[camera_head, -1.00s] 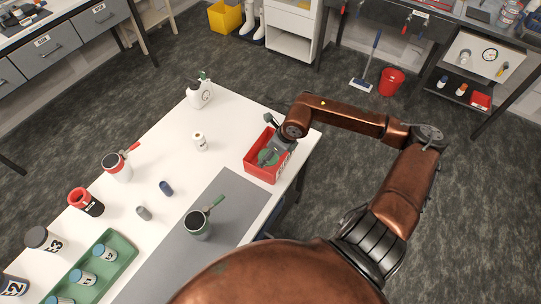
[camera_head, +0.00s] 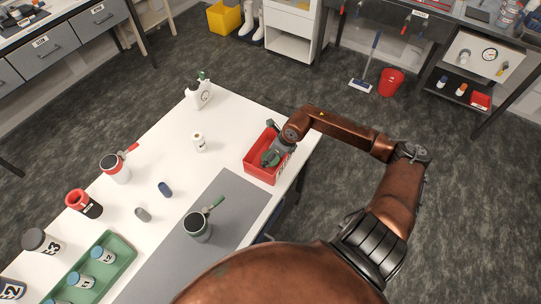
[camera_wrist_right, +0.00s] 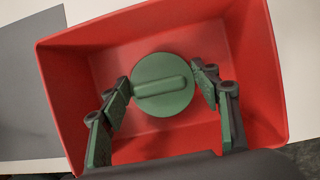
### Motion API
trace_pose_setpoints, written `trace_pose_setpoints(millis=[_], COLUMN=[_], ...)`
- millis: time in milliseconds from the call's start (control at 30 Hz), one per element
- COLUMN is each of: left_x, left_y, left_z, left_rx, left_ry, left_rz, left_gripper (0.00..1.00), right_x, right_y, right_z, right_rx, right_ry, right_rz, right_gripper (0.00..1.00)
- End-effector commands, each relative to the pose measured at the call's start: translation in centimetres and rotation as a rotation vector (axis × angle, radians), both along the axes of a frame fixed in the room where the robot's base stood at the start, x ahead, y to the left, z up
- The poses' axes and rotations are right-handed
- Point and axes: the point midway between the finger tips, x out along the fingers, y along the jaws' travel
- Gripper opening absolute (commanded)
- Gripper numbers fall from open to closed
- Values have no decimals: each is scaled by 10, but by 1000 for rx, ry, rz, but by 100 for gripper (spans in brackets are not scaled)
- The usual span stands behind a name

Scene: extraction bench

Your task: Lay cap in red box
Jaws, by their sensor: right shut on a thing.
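The red box (camera_head: 258,172) stands at the right end of the white table. My right gripper (camera_head: 275,154) reaches into it from above. In the right wrist view the gripper (camera_wrist_right: 166,88) is shut on a round green cap (camera_wrist_right: 163,101) with a raised bar across its top. The cap is over the floor of the red box (camera_wrist_right: 255,75), inside its walls. Whether it touches the floor I cannot tell. The cap (camera_head: 268,160) is partly hidden by the gripper in the head view. My left gripper is not in view.
A small white bottle (camera_head: 198,142), a white jug (camera_head: 197,95), other jars and a green tray (camera_head: 125,250) stand on the table. The table's right edge is close to the box.

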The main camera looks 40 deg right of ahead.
Motion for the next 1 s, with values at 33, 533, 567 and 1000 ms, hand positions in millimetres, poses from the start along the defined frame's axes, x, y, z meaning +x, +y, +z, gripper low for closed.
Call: trace_pose_setpoints(millis=[33,533,567,1000], left_x=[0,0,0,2], left_y=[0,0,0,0], left_z=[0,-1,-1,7], left_rx=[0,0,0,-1], left_ry=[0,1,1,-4], left_rz=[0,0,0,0], left_gripper=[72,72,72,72], right_x=[0,0,0,-16], right_y=[0,0,0,-7], right_z=[0,-2,-2,43], right_rx=[0,1,1,-5], right_ry=[0,0,0,-1], right_rz=[0,0,0,0], right_gripper=[36,74,74,74])
